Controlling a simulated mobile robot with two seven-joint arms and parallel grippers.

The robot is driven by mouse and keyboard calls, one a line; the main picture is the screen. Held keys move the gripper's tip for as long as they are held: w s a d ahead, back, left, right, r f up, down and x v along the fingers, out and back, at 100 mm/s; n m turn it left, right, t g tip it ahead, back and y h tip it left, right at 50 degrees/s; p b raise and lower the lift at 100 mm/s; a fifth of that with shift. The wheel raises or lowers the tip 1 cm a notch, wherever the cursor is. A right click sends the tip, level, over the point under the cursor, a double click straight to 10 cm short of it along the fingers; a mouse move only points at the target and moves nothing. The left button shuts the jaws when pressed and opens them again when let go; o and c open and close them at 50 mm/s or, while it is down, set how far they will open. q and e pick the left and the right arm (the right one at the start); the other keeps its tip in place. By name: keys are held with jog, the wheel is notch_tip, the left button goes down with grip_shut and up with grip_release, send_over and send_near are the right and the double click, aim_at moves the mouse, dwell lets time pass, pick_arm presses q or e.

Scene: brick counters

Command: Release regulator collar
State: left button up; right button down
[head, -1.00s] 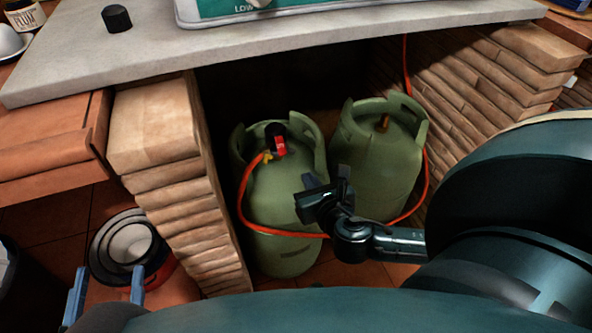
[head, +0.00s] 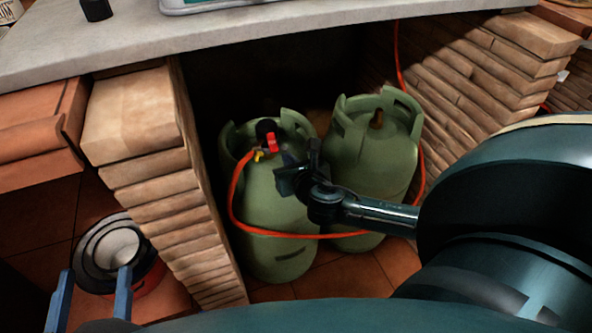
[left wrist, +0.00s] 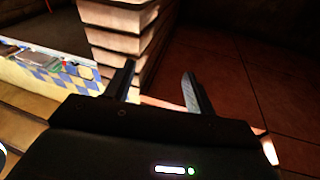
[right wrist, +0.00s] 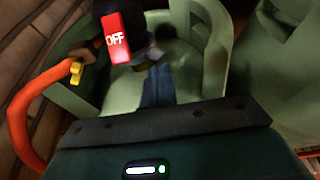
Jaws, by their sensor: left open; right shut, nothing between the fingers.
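The regulator (head: 266,130) is a black cap with a red switch, on top of the left green gas cylinder (head: 280,205). In the right wrist view the red switch (right wrist: 116,38) reads OFF, and a yellow fitting (right wrist: 76,72) joins the orange hose (right wrist: 20,105). The black collar part is partly hidden behind the switch. My right gripper (head: 297,160) is shut and empty, just right of and below the regulator; its fingers (right wrist: 158,85) show below the regulator. My left gripper (head: 90,285) is open and empty at the lower left, far from the cylinders.
A second green cylinder (head: 375,150) with a brown valve stands to the right. The orange hose (head: 300,235) loops around the front of both. Brick pillars (head: 150,150) flank the bay, under a grey counter (head: 250,35). Stacked pots (head: 115,250) stand at lower left.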

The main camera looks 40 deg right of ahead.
jog(key=shift+w+d+f, duration=0.15)
jog(key=shift+w, duration=0.35)
pick_arm(q)
jog(key=shift+r, duration=0.5)
